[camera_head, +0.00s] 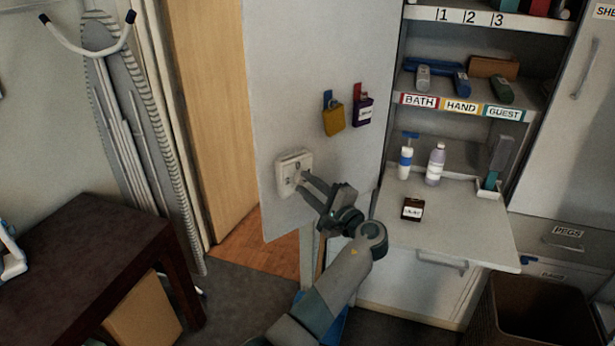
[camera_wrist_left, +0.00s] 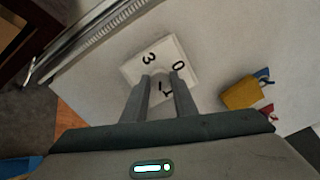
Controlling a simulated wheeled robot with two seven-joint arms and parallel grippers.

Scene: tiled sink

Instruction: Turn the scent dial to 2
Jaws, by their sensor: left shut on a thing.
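The scent dial is a white square plate (camera_head: 285,186) on the grey open door panel, and it also shows in the left wrist view (camera_wrist_left: 187,50). The digits 3 and 0 and what looks like a 1 are readable around its middle there. The 2 is not readable, perhaps behind a finger. My left gripper (camera_head: 302,179) is at the plate, its fingers (camera_wrist_left: 162,77) shut on the dial's small knob between them. The fingers hide most of the knob, so I cannot tell its pointer's setting. My right gripper is not in view.
A fold-down shelf (camera_head: 450,235) at right carries bottles and a small dark box (camera_head: 412,209). A dark table (camera_head: 90,245) stands at left.

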